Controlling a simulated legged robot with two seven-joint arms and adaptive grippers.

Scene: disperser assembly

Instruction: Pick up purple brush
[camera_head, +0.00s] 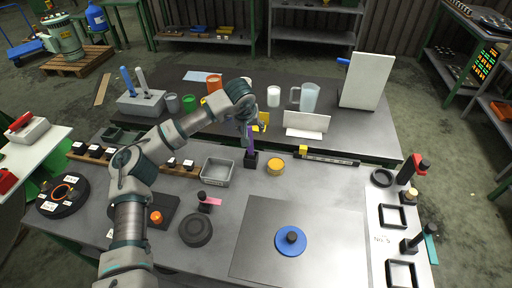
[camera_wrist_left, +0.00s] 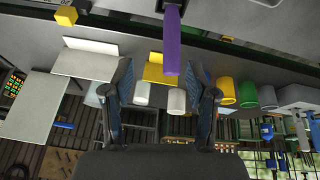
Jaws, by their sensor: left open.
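The purple brush (camera_head: 250,141) stands upright in a small black holder (camera_head: 250,160) on the near table. Its purple handle (camera_wrist_left: 172,42) shows in the left wrist view, with its end close to the space between my fingertips. My left gripper (camera_head: 248,120) is at the top of the handle, with its fingers apart. In the left wrist view the open left gripper (camera_wrist_left: 161,68) has one finger on each side of the handle's end, and I see no contact. The brush's lower end is hidden in the holder. My right gripper does not show.
A grey tray (camera_head: 217,173) and a yellow round container (camera_head: 276,167) stand beside the holder. A white plate-like stand (camera_head: 306,125), a clear jug (camera_head: 307,97) and several cups are on the far table. A metal plate with a blue disc (camera_head: 291,241) lies in front.

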